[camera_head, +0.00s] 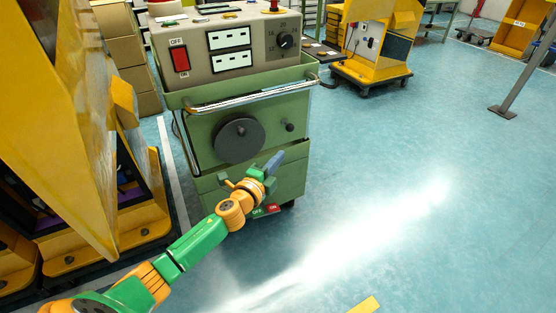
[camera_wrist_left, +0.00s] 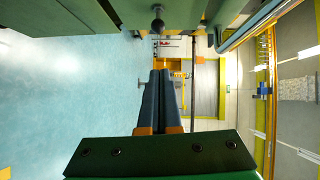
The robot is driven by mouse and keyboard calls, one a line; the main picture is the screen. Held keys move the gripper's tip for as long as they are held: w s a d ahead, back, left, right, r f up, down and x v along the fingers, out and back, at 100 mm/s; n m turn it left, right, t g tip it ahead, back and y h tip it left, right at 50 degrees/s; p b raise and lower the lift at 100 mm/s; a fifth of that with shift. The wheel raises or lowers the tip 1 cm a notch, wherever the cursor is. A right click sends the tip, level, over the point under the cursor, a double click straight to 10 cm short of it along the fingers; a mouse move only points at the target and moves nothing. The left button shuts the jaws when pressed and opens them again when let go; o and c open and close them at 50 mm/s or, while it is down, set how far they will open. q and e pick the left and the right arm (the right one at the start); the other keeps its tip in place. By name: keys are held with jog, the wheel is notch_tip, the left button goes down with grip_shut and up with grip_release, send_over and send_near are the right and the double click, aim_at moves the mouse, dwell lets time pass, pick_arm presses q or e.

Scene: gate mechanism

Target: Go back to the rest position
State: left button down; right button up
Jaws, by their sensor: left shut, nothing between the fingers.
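My left arm comes in from the lower left in the head view. Its left gripper (camera_head: 274,162) is in front of the green machine cabinet (camera_head: 290,165), below and right of the dark round wheel (camera_head: 239,141). The two blue-grey fingers lie together, with nothing between them. They also show together in the left wrist view (camera_wrist_left: 160,80). A small dark knob (camera_head: 290,127) sits on the cabinet front above the gripper. I cannot tell whether the gripper touches the cabinet. My right gripper is not in view.
The cabinet carries a red switch (camera_head: 180,58), a dial (camera_head: 284,40) and a metal rail (camera_head: 250,98). Yellow machinery (camera_head: 60,120) stands close on the left. A yellow cart (camera_head: 375,55) stands farther back. The blue floor (camera_head: 430,150) at the right is clear.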

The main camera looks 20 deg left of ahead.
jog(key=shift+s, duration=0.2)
